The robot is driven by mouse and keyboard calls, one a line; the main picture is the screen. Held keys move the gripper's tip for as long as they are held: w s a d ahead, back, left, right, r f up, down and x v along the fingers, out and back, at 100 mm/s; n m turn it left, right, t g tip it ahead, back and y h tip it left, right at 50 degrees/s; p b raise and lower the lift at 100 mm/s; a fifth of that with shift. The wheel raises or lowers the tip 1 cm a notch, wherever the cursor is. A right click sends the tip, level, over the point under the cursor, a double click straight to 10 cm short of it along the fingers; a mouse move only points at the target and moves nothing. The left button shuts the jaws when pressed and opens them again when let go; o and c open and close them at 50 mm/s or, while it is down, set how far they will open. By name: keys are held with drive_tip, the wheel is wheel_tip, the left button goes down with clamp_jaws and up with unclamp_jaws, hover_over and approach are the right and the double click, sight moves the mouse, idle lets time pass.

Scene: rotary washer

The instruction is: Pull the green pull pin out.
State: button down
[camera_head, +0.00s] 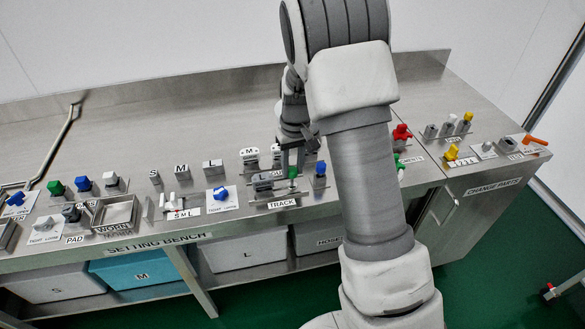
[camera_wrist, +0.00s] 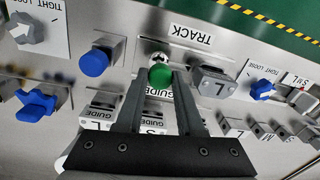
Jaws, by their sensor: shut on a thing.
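The green pull pin (camera_wrist: 160,75) has a round green head and stands at the TRACK station, by the TRACK label (camera_wrist: 190,34) in the wrist view. In the head view the green pin (camera_head: 292,173) shows as a small spot just above the TRACK label. My gripper (camera_wrist: 157,80) comes down over the pin with one finger on each side, shut on its green head. In the head view my gripper (camera_head: 291,165) is small and partly hidden. The pin's lower part is hidden.
A blue-topped pin (camera_head: 320,170) stands close to the right of the green pin. A block marked L (camera_wrist: 212,82) sits close on the other side. Blocks marked GUIDE stand behind. A blue knob (camera_head: 221,194) is further left on the steel bench.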

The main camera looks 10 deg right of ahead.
sight(295, 169)
drive_tip(key=shift+r, duration=0.45)
drive_tip(key=c, duration=0.5)
unclamp_jaws()
drive_tip(key=r, duration=1.1)
drive_tip(key=r+p, duration=0.1)
drive_tip(key=r, duration=0.5)
drive_tip(key=shift+d+r, duration=0.2)
drive_tip(key=shift+d, duration=0.2)
drive_tip(key=s+r+t, duration=0.1)
drive_tip(key=s+r, duration=0.2)
drive_tip(key=s, duration=0.3)
drive_tip(key=s+r+m+t, duration=0.1)
drive_tip(key=s+r+t, duration=0.15)
drive_tip(key=s, duration=0.45)
drive_tip(key=s+r+t, duration=0.1)
drive_tip(key=s+r, duration=0.2)
drive_tip(key=s, duration=0.3)
drive_tip(key=shift+m+t+h, duration=0.3)
drive_tip(key=shift+m+t, duration=0.1)
drive_tip(key=shift+t, duration=0.25)
drive_tip(key=s, duration=0.2)
drive_tip(key=s+f, duration=0.1)
drive_tip(key=s, duration=0.2)
drive_tip(key=s+f, duration=0.1)
drive_tip(key=s, duration=0.1)
drive_tip(key=shift+s+a+f, duration=0.1)
drive_tip(key=shift+s+a, duration=0.3)
